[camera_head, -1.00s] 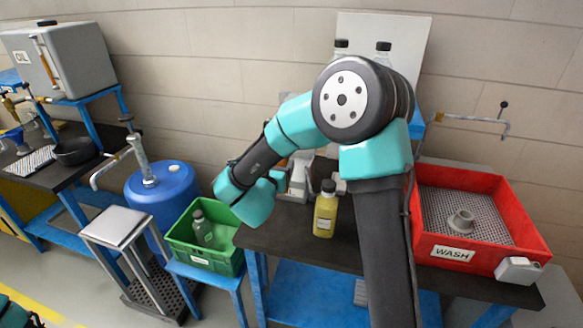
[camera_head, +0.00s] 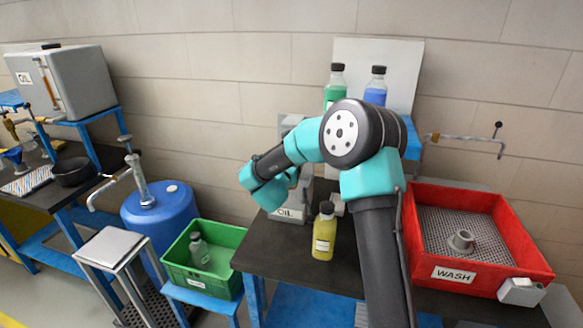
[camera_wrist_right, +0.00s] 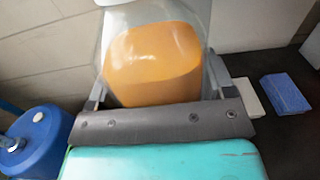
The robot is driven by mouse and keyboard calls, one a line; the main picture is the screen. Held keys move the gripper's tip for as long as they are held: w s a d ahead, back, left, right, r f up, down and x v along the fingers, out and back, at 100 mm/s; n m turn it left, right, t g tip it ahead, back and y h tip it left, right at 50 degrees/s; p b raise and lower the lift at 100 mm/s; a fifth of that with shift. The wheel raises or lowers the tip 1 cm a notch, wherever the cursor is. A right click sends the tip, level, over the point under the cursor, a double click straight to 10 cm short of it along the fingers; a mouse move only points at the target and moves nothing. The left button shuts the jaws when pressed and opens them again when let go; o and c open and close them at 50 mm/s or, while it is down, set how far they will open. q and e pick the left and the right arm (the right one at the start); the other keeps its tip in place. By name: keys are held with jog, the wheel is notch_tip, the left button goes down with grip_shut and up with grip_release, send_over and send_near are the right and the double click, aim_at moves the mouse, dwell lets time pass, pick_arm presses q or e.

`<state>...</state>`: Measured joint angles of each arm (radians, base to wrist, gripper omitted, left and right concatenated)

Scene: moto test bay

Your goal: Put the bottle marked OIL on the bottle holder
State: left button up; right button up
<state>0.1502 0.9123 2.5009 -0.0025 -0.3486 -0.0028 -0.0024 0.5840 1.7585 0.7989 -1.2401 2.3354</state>
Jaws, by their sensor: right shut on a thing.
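My right gripper shows in the wrist view (camera_wrist_right: 160,88), its fingers on both sides of a clear bottle with orange liquid (camera_wrist_right: 152,62), which it holds. The held bottle's label is not visible. In the head view my right forearm hides the fingers and the bottle. A grey piece marked OIL (camera_head: 289,213) stands on the dark bench beneath the right wrist, partly covered; I cannot tell whether it is the bottle holder. My left gripper is out of view.
A yellow bottle (camera_head: 323,238) stands on the bench beside the arm. Green (camera_head: 335,90) and blue (camera_head: 375,90) bottles stand behind. The wrist view shows a blue block (camera_wrist_right: 285,94).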

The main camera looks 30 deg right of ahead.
jog(key=shift+x, duration=1.75)
jog(key=shift+w+d+f, duration=0.15)
jog(key=shift+f, duration=0.7)
jog(key=shift+w+d+f, duration=0.15)
jog(key=shift+d+f, duration=0.05)
jog(key=shift+f, duration=0.65)
jog(key=shift+f, duration=0.15)
jog(key=o, duration=1.2)
